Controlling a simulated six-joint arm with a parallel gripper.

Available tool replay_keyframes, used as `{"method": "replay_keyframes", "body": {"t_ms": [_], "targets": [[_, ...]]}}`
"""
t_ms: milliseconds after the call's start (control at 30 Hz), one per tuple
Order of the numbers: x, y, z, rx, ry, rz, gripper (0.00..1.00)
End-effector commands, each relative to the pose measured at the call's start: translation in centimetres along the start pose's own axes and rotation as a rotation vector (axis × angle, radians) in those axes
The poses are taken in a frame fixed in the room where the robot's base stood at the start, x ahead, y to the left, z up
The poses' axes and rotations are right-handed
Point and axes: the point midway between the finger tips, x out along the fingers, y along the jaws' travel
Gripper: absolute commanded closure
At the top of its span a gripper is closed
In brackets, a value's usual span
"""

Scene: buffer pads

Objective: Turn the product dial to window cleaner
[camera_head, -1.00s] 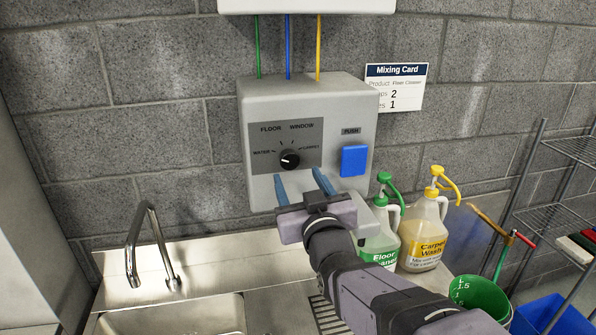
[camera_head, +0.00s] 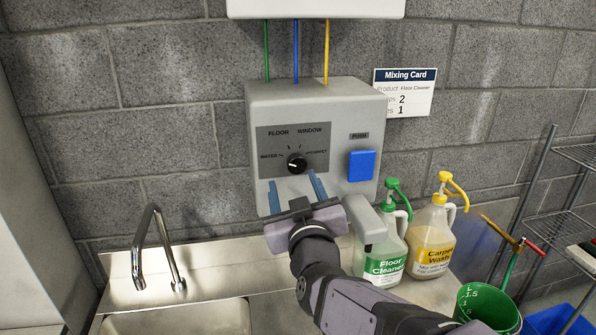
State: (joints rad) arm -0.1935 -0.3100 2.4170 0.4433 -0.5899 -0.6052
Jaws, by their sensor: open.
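The product dial (camera_head: 297,163) is a round black knob with a white mark, on the dark panel of the grey dispenser box (camera_head: 345,100) on the wall. Labels around it read WATER, FLOOR, WINDOW (camera_head: 310,131) and CARPET. The white mark sits on the knob's left side, toward WATER. My gripper (camera_head: 296,190) is open, its two blue fingers spread apart and pointing up just below the dial. Nothing shows between the fingers, and I cannot tell their depth from the panel.
A blue PUSH button (camera_head: 361,165) is right of the dial. Floor Cleaner (camera_head: 384,262) and Carpet Wash (camera_head: 432,240) jugs stand right of my arm. A green bucket (camera_head: 487,306) is at lower right, a faucet (camera_head: 150,245) and sink at lower left. A Mixing Card (camera_head: 404,92) hangs on the wall.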

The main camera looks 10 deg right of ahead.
Motion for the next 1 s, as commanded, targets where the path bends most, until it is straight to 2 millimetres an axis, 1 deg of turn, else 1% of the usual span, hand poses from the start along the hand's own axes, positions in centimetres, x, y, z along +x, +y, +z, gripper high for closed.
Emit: {"method": "replay_keyframes", "body": {"t_ms": [133, 300, 400, 600, 733, 900, 1000], "targets": [[0.0, 1.2, 0.4, -0.195, -0.023, 0.043, 0.46], [0.0, 1.4, 0.5, -0.387, -0.031, 0.051, 0.46], [0.0, 1.4, 0.5, -0.450, -0.032, 0.049, 0.46], [0.1, 1.4, 0.5, -0.479, -0.033, 0.049, 0.46], [0.6, 1.4, 0.5, -0.478, -0.033, 0.049, 0.46], [2.4, 1.5, 0.8, -0.478, -0.035, 0.048, 0.46], [3.5, 1.6, 0.5, -0.478, -0.036, 0.048, 0.46]]}}
